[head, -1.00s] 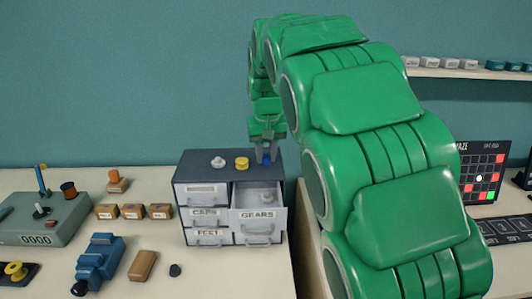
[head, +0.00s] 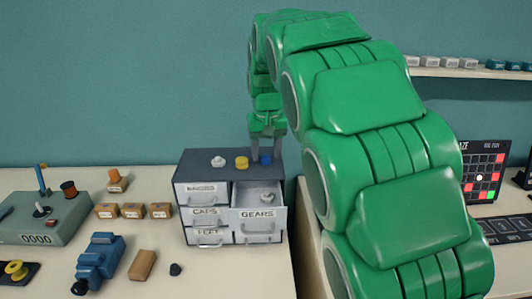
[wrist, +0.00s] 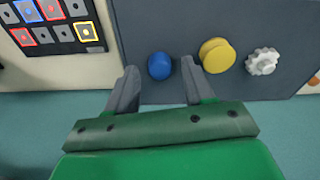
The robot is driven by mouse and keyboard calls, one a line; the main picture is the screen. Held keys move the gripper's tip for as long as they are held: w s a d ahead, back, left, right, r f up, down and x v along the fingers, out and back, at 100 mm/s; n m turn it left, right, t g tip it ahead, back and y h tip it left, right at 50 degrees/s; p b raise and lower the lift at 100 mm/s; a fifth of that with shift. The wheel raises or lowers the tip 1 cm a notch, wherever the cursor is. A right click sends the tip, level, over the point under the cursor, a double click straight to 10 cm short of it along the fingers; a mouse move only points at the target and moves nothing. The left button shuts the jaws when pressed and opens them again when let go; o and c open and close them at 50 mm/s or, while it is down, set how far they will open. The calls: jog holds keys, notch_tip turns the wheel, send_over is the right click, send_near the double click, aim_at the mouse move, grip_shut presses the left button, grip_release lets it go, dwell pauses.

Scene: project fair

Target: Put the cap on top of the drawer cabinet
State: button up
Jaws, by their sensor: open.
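The drawer cabinet (head: 229,195) stands on the table, dark grey on top with pale labelled drawers. A small blue rounded piece, which looks like the cap (head: 265,159), rests on the right part of its top. My gripper (head: 266,154) points down over it, open, with one finger on each side. In the wrist view the blue cap (wrist: 160,66) sits between my spread fingertips (wrist: 158,80), with gaps visible on both sides. A yellow round piece (head: 242,163) and a white gear (head: 218,161) stand to its left on the cabinet top.
The drawer marked GEARS (head: 258,214) is pulled out and holds a pale piece. On the table to the left are a grey box (head: 45,222), a blue device (head: 98,262), a brown block (head: 141,265) and a small dark piece (head: 175,269). A maze board (head: 484,170) is at the right.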

notch_tip(320, 180, up, 11)
jog(key=s, duration=0.1)
jog(key=shift+s, duration=0.15)
jog(key=shift+d+r, duration=0.1)
dwell(0.7)
jog(key=shift+c, duration=0.3)
dwell(0.5)
